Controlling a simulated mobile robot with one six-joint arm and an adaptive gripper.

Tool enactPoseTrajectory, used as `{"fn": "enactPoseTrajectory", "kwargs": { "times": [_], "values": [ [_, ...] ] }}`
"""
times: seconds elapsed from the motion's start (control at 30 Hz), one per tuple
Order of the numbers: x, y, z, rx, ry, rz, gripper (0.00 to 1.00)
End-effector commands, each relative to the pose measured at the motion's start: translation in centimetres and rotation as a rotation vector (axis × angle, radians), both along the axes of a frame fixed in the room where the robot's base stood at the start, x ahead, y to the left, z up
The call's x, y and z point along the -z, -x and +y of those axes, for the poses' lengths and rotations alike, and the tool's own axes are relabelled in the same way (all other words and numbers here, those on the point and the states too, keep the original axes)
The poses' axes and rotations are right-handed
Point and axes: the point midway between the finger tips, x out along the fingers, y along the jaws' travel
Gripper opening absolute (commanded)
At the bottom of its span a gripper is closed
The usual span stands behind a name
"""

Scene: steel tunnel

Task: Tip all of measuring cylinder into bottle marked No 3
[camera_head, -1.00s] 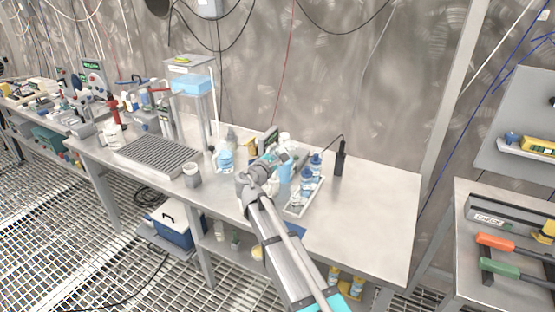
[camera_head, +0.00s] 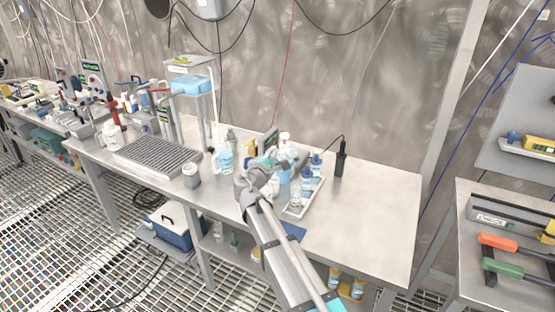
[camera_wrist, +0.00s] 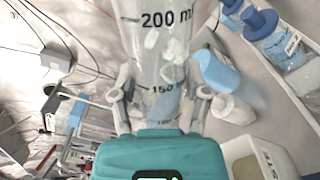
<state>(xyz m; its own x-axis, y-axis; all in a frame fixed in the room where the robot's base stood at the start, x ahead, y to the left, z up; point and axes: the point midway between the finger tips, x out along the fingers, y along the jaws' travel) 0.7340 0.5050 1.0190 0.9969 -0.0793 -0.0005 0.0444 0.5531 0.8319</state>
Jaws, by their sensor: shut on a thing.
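My gripper (camera_wrist: 161,100) is shut on the clear measuring cylinder (camera_wrist: 160,60), a finger on each side. The cylinder has black marks reading 200 ml and 150; pale patches and a bluish area show through its wall. In the head view my gripper (camera_head: 283,164) is above the bench beside the white tray (camera_head: 292,211); the cylinder is hard to make out there. Blue-capped bottles (camera_head: 307,183) stand in the tray. In the wrist view a labelled bottle (camera_wrist: 283,45) is at the upper right, apart from the cylinder. I cannot tell which bottle is No 3.
A blue-filled bottle (camera_head: 226,162), a grey cup (camera_head: 191,176) and a slatted metal rack (camera_head: 155,155) are left of my arm. The bench's right part (camera_head: 385,205) is clear.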

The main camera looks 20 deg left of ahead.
Motion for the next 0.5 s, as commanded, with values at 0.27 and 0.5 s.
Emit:
{"fn": "enactPoseTrajectory", "kwargs": {
  "times": [0.27, 0.5],
  "values": [
    [0.79, -0.01, 0.21, 0.0, -0.078, -0.006, 0.07],
    [0.75, 0.01, 0.22, 0.0, -0.085, -0.007, 0.07]
  ]
}}
